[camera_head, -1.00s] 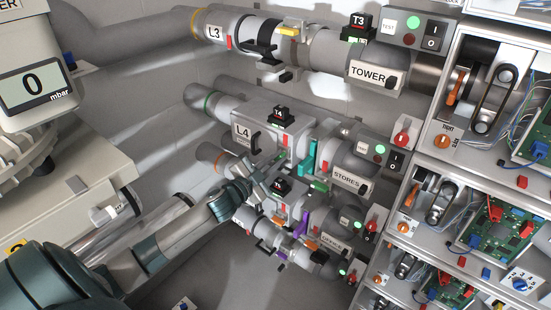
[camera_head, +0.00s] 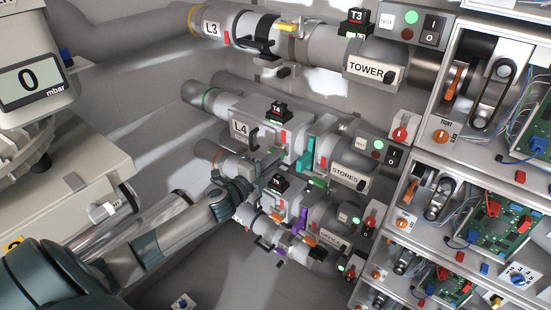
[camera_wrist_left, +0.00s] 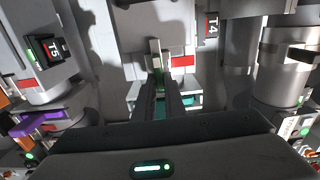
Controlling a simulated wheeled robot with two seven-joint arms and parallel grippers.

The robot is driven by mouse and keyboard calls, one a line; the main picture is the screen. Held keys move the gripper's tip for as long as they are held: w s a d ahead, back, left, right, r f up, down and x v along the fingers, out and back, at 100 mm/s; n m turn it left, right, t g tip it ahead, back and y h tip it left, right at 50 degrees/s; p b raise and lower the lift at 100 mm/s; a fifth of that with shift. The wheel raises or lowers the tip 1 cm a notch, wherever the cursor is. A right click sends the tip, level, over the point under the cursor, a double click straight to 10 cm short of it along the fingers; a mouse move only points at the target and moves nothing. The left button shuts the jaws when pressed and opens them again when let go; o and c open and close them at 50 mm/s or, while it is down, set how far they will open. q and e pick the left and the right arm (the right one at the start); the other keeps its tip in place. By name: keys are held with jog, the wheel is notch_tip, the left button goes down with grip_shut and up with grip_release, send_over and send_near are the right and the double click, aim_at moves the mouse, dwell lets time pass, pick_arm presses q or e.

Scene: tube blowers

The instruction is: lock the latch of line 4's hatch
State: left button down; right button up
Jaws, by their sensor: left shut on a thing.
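Line 4's pipe carries a grey hatch housing labelled L4 (camera_head: 241,128), with a black T4 unit (camera_head: 279,111) on top. The T4 label also shows in the left wrist view (camera_wrist_left: 211,26). My left gripper (camera_head: 274,165) reaches in to the housing's lower front side. In the left wrist view its two dark fingers (camera_wrist_left: 167,92) are shut on a small pale metal latch lever (camera_wrist_left: 156,52), beside a red mark (camera_wrist_left: 183,61). The fingers hide the lever's lower part, and its exact lock position is hard to tell. My right gripper is not in view.
A teal part (camera_head: 309,152) stands to the right of the hatch. The L3 pipe (camera_head: 253,28) runs above. A lower line with a purple lever (camera_head: 300,221) lies close under my gripper. Open electrical cabinets (camera_head: 470,190) fill the right side.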

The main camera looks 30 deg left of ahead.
pick_arm(q)
jog(key=shift+f+m, duration=0.1)
jog(key=shift+m, duration=0.2)
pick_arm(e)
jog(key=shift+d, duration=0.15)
pick_arm(q)
jog(key=c, duration=1.8)
grip_release()
jog(key=shift+s+a+b, duration=0.2)
jog(key=shift+s+b, duration=0.6)
jog(key=shift+s, duration=2.1)
jog(key=shift+s+a+b, duration=0.25)
jog(key=shift+s+b, duration=0.55)
jog(key=shift+s, duration=2.1)
jog(key=shift+s+a+b, duration=0.2)
jog(key=shift+s+b, duration=0.6)
jog(key=shift+s, duration=2.1)
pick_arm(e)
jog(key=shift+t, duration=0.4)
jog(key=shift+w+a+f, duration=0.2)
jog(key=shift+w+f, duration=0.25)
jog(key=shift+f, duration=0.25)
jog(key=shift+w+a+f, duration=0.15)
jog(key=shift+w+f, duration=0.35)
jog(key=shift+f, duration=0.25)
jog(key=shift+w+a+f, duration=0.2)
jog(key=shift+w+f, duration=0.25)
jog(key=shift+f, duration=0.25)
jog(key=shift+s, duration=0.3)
